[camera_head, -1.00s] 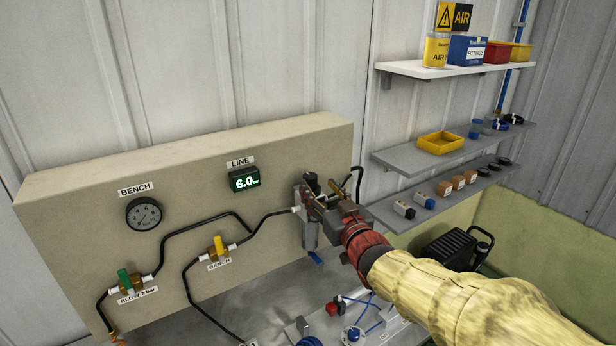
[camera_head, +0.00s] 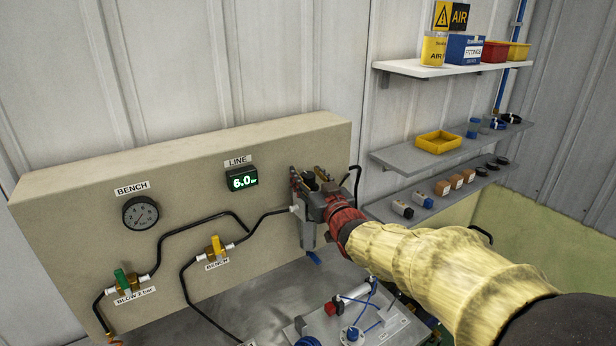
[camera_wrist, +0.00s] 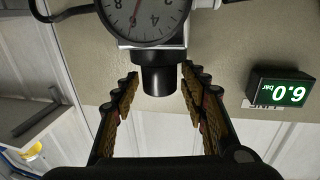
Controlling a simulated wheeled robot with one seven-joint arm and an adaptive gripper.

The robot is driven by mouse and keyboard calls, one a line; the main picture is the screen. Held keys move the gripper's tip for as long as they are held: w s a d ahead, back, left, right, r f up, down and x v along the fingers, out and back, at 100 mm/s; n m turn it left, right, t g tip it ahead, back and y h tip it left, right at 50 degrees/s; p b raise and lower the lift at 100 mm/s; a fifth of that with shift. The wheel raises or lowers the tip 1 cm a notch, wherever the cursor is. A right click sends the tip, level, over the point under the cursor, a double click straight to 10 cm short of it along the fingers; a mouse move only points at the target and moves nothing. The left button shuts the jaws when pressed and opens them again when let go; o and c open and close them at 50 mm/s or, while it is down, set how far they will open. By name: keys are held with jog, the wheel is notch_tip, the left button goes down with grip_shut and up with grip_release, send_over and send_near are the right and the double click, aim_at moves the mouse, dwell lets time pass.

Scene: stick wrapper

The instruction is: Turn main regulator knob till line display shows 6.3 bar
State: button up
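The line display (camera_head: 242,178) on the beige panel reads 6.0 bar in green; it also shows upside down in the wrist view (camera_wrist: 282,91). The main regulator knob (camera_wrist: 157,79) is a short black cylinder below a grey regulator body with a round dial gauge (camera_wrist: 146,14) in the wrist view. My gripper (camera_wrist: 158,76) is open, with one finger on each side of the knob. Gaps show between the fingertips and the knob in that view.
A bench gauge (camera_head: 141,213), a green-handled valve (camera_head: 122,279) and a yellow-handled valve (camera_head: 216,245) with black hoses are on the panel to the left. Shelves (camera_head: 437,150) with small parts are on the right. A grey plate (camera_head: 320,327) with fittings lies below my arm.

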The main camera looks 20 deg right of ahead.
jog(key=c, duration=1)
jog(key=m+h+b, duration=0.1)
jog(key=b, duration=0.3)
jog(key=shift+h, duration=0.3)
jog(key=shift+r+m+h+b, duration=0.1)
jog(key=shift+m+h+b, duration=0.2)
jog(key=shift+h+b, duration=0.35)
jog(key=shift+r+m+h, duration=0.2)
jog(key=shift+m+h, duration=0.2)
jog(key=shift+h, duration=0.05)
jog(key=shift+a+h, duration=0.1)
jog(key=shift+h, duration=0.2)
jog(key=shift+r+m+h+p, duration=0.25)
jog(key=shift+m+h+p, duration=0.3)
jog(key=shift+p, duration=0.65)
jog(key=shift+f+m+h+p, duration=0.15)
jog(key=shift+m+h+p, duration=0.15)
jog(key=shift+p, duration=0.25)
jog(key=shift+f+h, duration=0.2)
jog(key=shift+h, duration=0.05)
